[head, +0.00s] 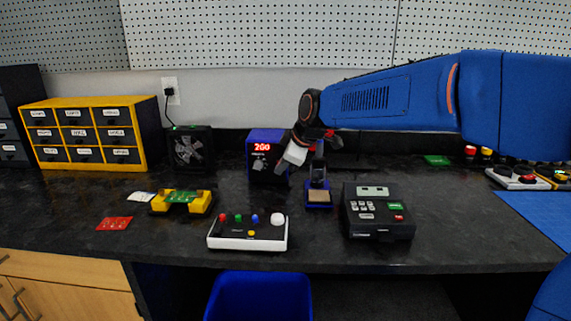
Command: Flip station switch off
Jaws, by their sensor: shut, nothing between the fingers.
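The station (266,150) is a blue box with a dark front at the back middle of the bench. Its red display reads 200. My gripper (284,165) is at the station's right front side, tilted down and to the left. Its fingers are shut with nothing seen between them. A white part near its tip covers some of the station's right front. I cannot make out the switch or its position, and I cannot tell whether the gripper touches the station.
A blue stand (318,196) with a tan pad is just right of my gripper. In front are a white control box (248,243) and a black keypad device (378,222). A yellow holder (160,204), a fan unit (190,150) and a yellow drawer cabinet (90,102) are left. Bare bench lies between.

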